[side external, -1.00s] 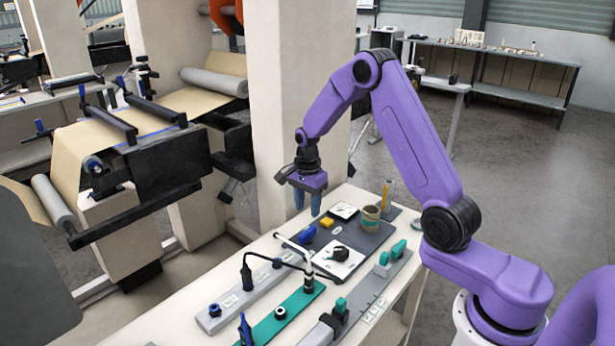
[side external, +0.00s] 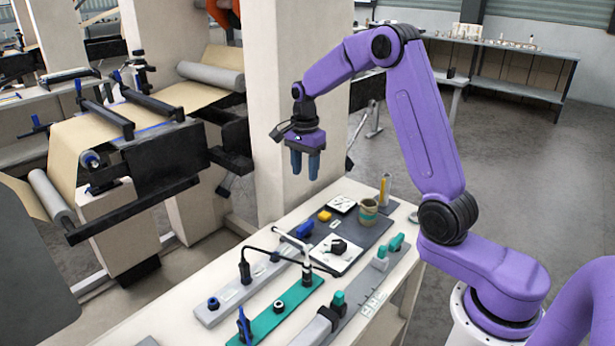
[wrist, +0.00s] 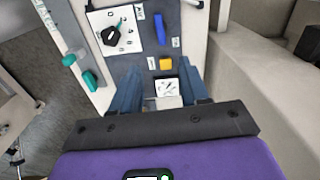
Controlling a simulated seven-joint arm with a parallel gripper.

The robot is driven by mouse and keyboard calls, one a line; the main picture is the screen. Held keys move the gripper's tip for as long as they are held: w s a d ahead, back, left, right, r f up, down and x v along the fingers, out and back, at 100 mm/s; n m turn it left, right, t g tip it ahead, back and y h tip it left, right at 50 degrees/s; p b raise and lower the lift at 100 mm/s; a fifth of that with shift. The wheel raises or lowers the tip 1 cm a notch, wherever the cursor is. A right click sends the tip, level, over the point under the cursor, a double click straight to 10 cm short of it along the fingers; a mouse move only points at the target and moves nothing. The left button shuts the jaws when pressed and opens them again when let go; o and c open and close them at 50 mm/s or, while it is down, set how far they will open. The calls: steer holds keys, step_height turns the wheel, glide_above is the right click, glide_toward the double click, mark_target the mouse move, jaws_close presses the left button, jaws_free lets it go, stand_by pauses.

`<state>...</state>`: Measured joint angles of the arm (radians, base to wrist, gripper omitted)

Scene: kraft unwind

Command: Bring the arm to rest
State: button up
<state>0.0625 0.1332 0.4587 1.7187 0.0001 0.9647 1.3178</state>
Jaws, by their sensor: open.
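My purple arm holds my gripper (side external: 305,163) in the air above the far part of the workbench (side external: 150,318). Its two blue fingers point down, are apart, and have nothing between them. In the wrist view my gripper (wrist: 165,85) is open over the dark grey mat (wrist: 190,50), with a small white card (wrist: 166,88) below, between the fingers. The fingertips are clear of everything on the bench.
On the mat are a blue piece (side external: 305,229), a yellow block (side external: 324,215), a black knob on a white plate (side external: 338,247) and a cup (side external: 368,211). A black cabled tool (side external: 306,265) stands over the teal strip (side external: 282,311). A pillar (side external: 290,110) rises behind.

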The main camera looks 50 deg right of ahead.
steer(key=s+a+r+n, duration=0.4)
steer(key=s+a+n, duration=0.8)
steer(key=a+n, duration=0.2)
steer(key=s+n, duration=1.6)
steer(key=s, duration=0.7)
steer(key=shift+d+f, duration=0.15)
steer(key=shift+f, duration=0.25)
